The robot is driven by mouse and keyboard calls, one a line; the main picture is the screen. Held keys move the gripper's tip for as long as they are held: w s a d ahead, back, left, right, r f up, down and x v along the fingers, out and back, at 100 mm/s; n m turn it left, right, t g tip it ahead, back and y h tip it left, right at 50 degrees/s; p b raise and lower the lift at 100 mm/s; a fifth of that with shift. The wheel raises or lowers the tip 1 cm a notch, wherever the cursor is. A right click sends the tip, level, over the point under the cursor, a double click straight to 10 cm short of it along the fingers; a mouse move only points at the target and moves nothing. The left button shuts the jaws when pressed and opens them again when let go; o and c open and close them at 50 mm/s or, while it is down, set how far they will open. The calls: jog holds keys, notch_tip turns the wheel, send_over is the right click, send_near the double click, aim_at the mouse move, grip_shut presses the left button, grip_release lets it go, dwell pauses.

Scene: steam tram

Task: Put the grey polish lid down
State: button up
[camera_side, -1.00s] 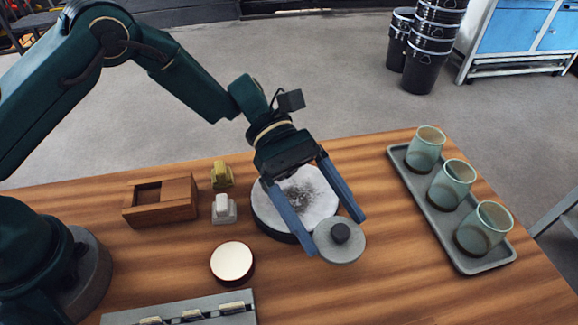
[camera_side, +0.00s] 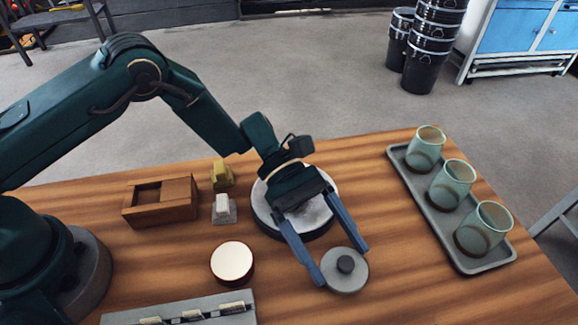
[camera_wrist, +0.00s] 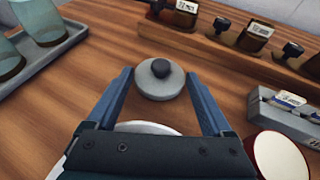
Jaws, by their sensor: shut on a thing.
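The grey polish lid (camera_side: 340,281) is a flat disc with a dark knob on top. My gripper (camera_side: 341,267) is shut on it, with one blue finger at each side of its rim. The lid is level, just above or on the wood; I cannot tell if it touches. It also shows between the fingers in the wrist view (camera_wrist: 153,92). Behind it, under my wrist, is a round dark-sided tin (camera_side: 312,219) with a pale, smudged top, partly hidden by my gripper.
A grey tray (camera_side: 437,211) with 3 green glasses stands at the right. A red-rimmed white round pot (camera_side: 232,262) is left of the lid. A wooden box (camera_side: 160,202), small yellow and white items and a grey rack (camera_side: 180,309) lie further left. Wood right of the lid is clear.

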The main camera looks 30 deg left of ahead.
jog(key=shift+f, duration=0.45)
jog(key=o, duration=1.2)
jog(key=shift+f, duration=0.1)
jog(key=shift+c, duration=0.2)
